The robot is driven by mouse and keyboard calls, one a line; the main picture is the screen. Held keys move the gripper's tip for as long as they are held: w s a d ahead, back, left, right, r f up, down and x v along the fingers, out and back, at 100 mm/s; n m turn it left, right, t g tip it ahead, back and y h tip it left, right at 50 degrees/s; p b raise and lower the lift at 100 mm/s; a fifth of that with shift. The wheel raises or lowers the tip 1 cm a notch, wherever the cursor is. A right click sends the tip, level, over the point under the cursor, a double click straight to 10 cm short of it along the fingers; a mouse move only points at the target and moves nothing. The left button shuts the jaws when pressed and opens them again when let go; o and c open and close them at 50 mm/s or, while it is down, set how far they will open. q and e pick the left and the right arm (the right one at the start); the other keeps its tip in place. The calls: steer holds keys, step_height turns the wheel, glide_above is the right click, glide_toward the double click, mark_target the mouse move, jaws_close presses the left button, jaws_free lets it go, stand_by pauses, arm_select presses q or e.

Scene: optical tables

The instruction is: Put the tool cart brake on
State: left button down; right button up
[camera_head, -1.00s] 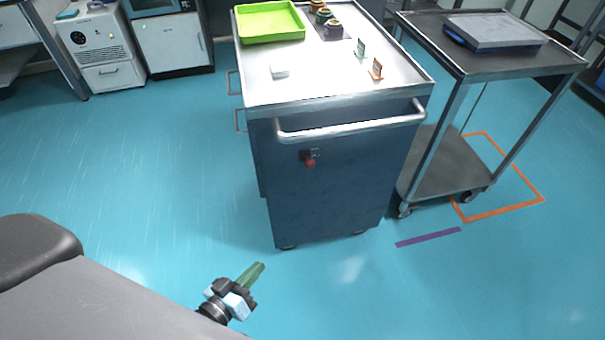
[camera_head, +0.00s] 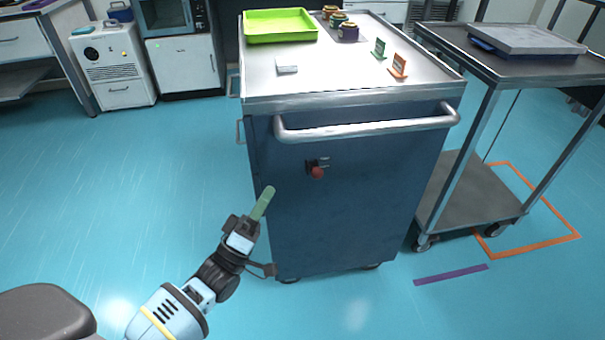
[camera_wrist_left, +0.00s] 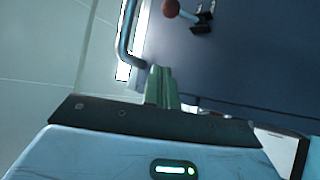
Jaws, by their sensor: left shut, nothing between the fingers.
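The tool cart (camera_head: 340,215) is a dark blue cabinet with a metal top and a bar handle (camera_head: 365,125) across its near face. The brake lever with a red knob (camera_head: 317,172) sits on that face below the handle. The knob also shows in the left wrist view (camera_wrist_left: 171,8), at the top beside its dark bracket. My left gripper (camera_head: 264,203) has green fingers, is shut and empty, and is in front of the cart's lower left, below and left of the knob. In the left wrist view its fingers (camera_wrist_left: 161,85) are apart from the knob. My right gripper is not in view.
On the cart top are a green tray (camera_head: 280,38), several small jars (camera_head: 347,32), a white block (camera_head: 287,69) and two small signs (camera_head: 398,66). A grey trolley (camera_head: 470,185) stands close on the right. The floor on the left is clear.

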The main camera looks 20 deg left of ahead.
mark_target(315, 171)
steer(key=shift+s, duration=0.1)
arm_select(q)
steer(key=x, duration=1)
steer(key=d+f, duration=0.1)
steer(key=d+f+b, duration=0.1)
steer(key=d, duration=0.1)
steer(key=shift+s+f, duration=0.25)
steer(key=shift+s, duration=0.1)
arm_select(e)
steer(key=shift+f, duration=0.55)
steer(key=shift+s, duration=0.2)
